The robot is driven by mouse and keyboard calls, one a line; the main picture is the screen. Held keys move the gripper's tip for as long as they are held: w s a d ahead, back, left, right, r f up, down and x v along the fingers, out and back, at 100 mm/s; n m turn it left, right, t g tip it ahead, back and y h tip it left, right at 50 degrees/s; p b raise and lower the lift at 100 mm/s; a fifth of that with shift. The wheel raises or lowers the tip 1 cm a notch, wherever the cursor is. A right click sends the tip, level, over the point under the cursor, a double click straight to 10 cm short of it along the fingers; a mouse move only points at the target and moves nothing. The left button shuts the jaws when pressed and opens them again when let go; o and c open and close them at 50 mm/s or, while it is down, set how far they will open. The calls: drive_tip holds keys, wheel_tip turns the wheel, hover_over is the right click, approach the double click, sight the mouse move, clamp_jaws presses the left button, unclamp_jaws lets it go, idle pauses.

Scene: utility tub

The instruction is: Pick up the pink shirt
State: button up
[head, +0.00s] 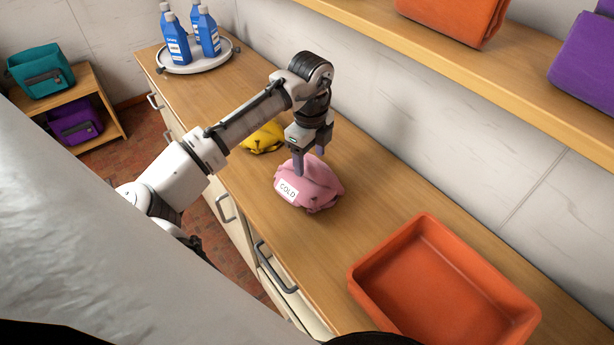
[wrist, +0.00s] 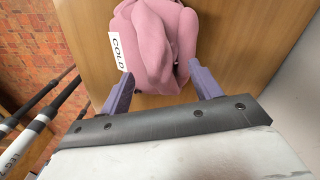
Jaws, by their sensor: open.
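The pink shirt (head: 318,187) lies bundled on the wooden counter, with a white label reading COLD on its left side. It also shows in the wrist view (wrist: 155,45), at the top middle. My gripper (head: 308,168) points down at the shirt in the head view. In the wrist view its two purple fingers (wrist: 163,82) are spread apart, one on each side of the shirt's near end. The gripper is open. I cannot tell whether the fingertips touch the cloth.
A yellow cloth item (head: 262,138) lies behind my arm. An orange tub (head: 440,290) stands at the front right of the counter. Blue bottles (head: 177,42) stand on a round tray (head: 190,68) at the far end. A shelf (head: 440,55) runs along the wall.

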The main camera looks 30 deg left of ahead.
drive_tip(key=shift+f, duration=1.35)
drive_tip(key=shift+s, duration=0.1)
clamp_jaws()
drive_tip(key=shift+r, duration=0.1)
drive_tip(key=shift+r, duration=0.6)
wheel_tip(320, 180, up, 2)
drive_tip(key=shift+b, duration=0.75)
drive_tip(key=s+a+b, duration=0.2)
drive_tip(key=s+a, duration=0.1)
drive_tip(key=s, duration=0.5)
drive_tip(key=s+a+b, duration=0.3)
drive_tip(key=s, duration=0.6)
drive_tip(key=shift+r, duration=0.1)
